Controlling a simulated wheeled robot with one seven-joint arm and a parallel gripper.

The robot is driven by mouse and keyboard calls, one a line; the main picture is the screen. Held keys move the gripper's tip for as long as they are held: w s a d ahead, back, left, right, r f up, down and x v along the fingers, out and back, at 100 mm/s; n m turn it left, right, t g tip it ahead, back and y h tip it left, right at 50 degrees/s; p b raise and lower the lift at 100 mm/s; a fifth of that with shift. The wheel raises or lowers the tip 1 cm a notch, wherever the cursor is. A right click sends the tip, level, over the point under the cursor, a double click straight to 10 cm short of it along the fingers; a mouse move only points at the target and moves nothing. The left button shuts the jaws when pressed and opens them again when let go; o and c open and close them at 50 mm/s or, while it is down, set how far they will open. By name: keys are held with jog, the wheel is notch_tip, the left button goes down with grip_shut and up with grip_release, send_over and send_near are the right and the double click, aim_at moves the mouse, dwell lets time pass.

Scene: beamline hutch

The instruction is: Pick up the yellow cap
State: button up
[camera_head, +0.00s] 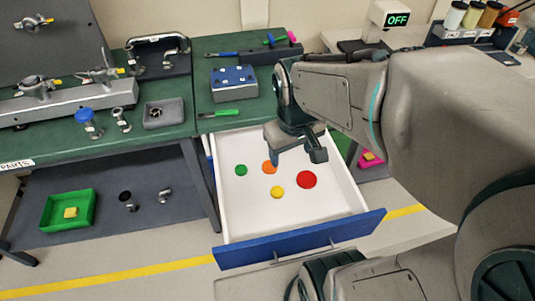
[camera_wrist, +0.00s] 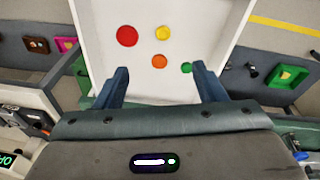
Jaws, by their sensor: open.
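The yellow cap (camera_head: 277,191) is a small round disc lying on the white floor of the open drawer (camera_head: 240,215). It also shows in the wrist view (camera_wrist: 163,33), near the top between the lines of the two fingers. A red cap (camera_head: 307,179), larger, lies to its right in the head view. An orange cap (camera_head: 269,167) and a green cap (camera_head: 241,170) lie behind it and to its left. My gripper (camera_head: 296,155) is open and empty, above the back part of the drawer. In the wrist view its two fingers (camera_wrist: 162,85) stand wide apart, with no cap between them.
The drawer has white walls and a blue front (camera_head: 300,238). A green tray (camera_head: 68,211) sits on the lower shelf at left.

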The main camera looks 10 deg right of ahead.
jog(key=w+f+n+g+b, duration=0.1)
jog(key=w+f+n+g, duration=0.15)
jog(key=w+f, duration=0.4)
jog(key=n+b, duration=0.1)
jog(key=n, duration=0.3)
send_near(277, 190)
jog(key=f, duration=0.2)
jog(key=shift+w+a+f+g+h, duration=0.15)
jog(key=shift+a+f+g+h, duration=0.15)
jog(key=shift+a+f+g, duration=0.05)
jog(key=shift+s+d+f+p, duration=0.1)
jog(key=shift+d+f, duration=0.05)
jog(key=shift+f, duration=0.75)
jog(key=shift+s+d+f+p, duration=0.15)
jog(key=shift+f, duration=0.8)
jog(key=shift+s+d+f+p, duration=0.1)
jog(key=shift+d+f, duration=0.05)
jog(key=shift+f, duration=0.75)
jog(key=c, duration=1)
